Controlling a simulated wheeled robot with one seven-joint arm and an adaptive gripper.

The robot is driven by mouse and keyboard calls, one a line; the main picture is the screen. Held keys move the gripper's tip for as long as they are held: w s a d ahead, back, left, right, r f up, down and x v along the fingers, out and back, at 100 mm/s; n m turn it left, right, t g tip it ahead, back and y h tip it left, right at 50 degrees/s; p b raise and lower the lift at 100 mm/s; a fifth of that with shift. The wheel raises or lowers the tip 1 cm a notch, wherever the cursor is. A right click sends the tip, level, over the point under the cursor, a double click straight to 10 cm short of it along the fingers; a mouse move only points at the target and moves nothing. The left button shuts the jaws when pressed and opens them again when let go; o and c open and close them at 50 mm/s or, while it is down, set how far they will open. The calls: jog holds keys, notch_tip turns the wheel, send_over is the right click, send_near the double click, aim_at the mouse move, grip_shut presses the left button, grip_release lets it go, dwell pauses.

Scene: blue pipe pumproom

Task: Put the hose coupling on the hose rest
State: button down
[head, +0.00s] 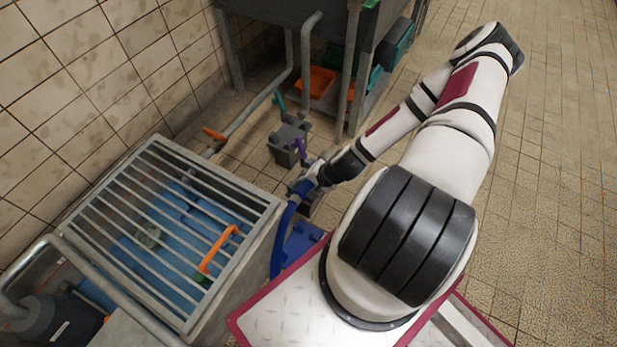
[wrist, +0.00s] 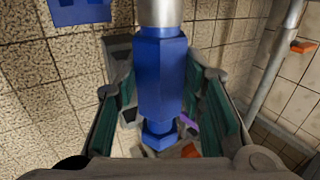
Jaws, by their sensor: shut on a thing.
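My gripper (head: 306,184) is shut on the blue hose coupling (wrist: 162,85), which sits between its green-padded fingers in the wrist view. The coupling has a blue hexagonal body and a silver metal end. In the head view it is small and partly covered by my gripper, and a blue hose (head: 279,243) hangs from it beside the grated tank. A grey stand (head: 285,150) with a purple part (head: 299,147) is just beyond my gripper; I cannot tell for sure whether it is the hose rest. The purple part also shows behind the coupling in the wrist view (wrist: 187,120).
A tank with a metal grating (head: 270,203) and an orange handle (head: 219,250) is at left. A blue block (head: 302,240) is below my gripper. A bench with pipe legs (head: 305,75) and an orange tray (head: 317,83) stands behind. The tiled floor at right is clear.

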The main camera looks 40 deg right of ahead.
jog(key=shift+s+a, duration=0.3)
jog(key=shift+a, duration=0.05)
jog(key=shift+a, duration=0.1)
jog(key=s+a+p, duration=0.1)
jog(key=s+a, duration=0.5)
jog(key=a, duration=0.2)
jog(key=shift+s, duration=0.25)
dwell(0.3)
jog(key=a, duration=0.1)
jog(key=s+a+p, duration=0.1)
jog(key=a, duration=0.1)
jog(key=shift+s+p, duration=0.3)
dwell(0.4)
